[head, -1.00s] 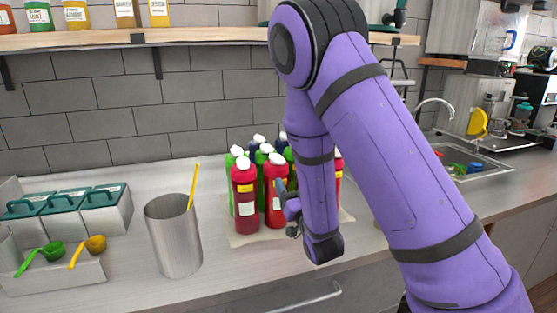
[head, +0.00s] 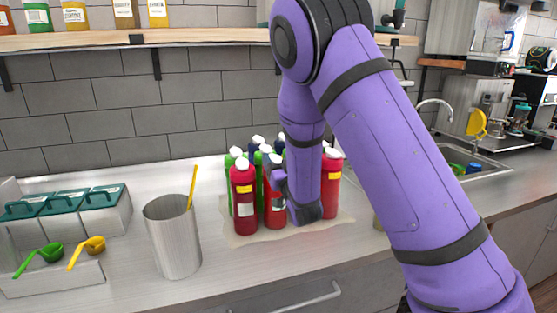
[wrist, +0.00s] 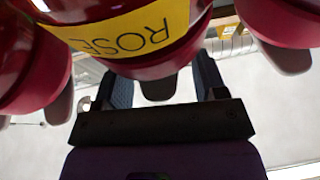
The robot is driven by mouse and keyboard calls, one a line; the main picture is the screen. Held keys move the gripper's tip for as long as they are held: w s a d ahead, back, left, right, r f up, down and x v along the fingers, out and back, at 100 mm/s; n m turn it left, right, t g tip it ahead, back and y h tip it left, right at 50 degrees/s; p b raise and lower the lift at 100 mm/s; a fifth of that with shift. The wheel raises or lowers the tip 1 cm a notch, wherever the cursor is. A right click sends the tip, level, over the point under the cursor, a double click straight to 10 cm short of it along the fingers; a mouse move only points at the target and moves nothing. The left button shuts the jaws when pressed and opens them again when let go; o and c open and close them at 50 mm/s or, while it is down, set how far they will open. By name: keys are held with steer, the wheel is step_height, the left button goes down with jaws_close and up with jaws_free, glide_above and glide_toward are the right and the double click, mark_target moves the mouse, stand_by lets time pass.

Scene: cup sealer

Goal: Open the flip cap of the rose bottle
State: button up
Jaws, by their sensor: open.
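The rose bottle (wrist: 120,30) is dark red with a yellow label reading "ROSE", upside down in the wrist view. In the head view it appears to be the middle red bottle (head: 274,212) of the front row, partly covered by my gripper. My gripper (wrist: 160,82) is open, with one finger on each side of that cap part. In the head view my gripper (head: 276,172) is at the top of this bottle. Contact and the flip cap's state cannot be told.
Another red bottle (head: 244,200) stands close on the left and one (head: 331,185) on the right. Green and dark bottles stand behind. A steel cup (head: 173,240) with a yellow stick is further left, with clear counter in front.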

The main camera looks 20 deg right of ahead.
jaws_close()
steer(key=shift+r, duration=0.1)
